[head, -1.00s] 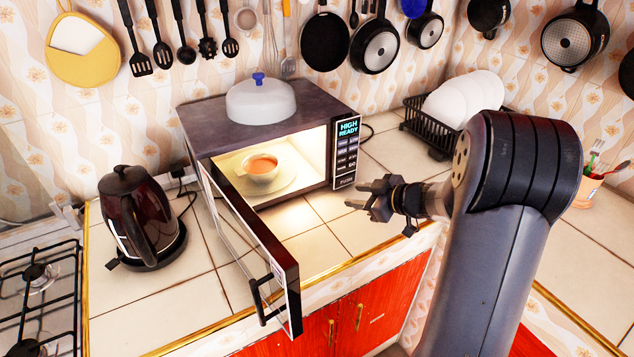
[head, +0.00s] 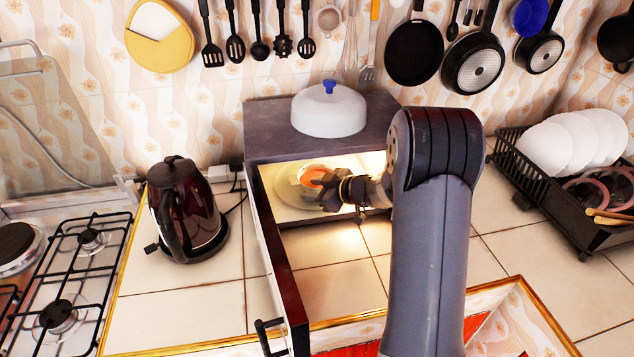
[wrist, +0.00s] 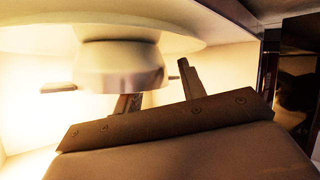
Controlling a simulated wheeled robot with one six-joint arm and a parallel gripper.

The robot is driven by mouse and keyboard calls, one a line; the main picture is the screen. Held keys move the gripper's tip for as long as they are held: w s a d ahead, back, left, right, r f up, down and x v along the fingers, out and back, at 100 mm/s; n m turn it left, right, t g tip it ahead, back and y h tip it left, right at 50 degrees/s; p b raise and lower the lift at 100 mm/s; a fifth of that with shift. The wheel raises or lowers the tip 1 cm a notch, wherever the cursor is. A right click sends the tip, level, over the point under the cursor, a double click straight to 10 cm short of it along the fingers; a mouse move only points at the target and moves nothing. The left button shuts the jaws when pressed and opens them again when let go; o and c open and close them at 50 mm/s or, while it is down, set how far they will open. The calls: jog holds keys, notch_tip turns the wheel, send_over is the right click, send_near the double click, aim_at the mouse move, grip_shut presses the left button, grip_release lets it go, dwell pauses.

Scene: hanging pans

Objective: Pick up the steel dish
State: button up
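The dish (head: 311,172) is a small round bowl with orange contents, on a pale round plate (head: 287,190) inside the lit, open microwave. It looks pale rather than clearly steel in this light. My gripper (head: 332,194) is inside the microwave opening, at the dish's front right, and hides part of it. In the wrist view the dish (wrist: 120,66) appears upside down, just beyond my fingers (wrist: 160,92). The fingers stand apart with nothing visibly held between them. I cannot tell whether they touch the dish.
The microwave (head: 275,138) has a white, blue-knobbed lid (head: 328,112) on top. Its open door (head: 282,262) stands left of my arm. A dark kettle (head: 185,210) and gas hob (head: 75,265) are further left. A black dish rack (head: 545,185) stands right. Pans hang behind.

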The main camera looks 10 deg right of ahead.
jog(key=shift+x, duration=1.2)
grip_shut()
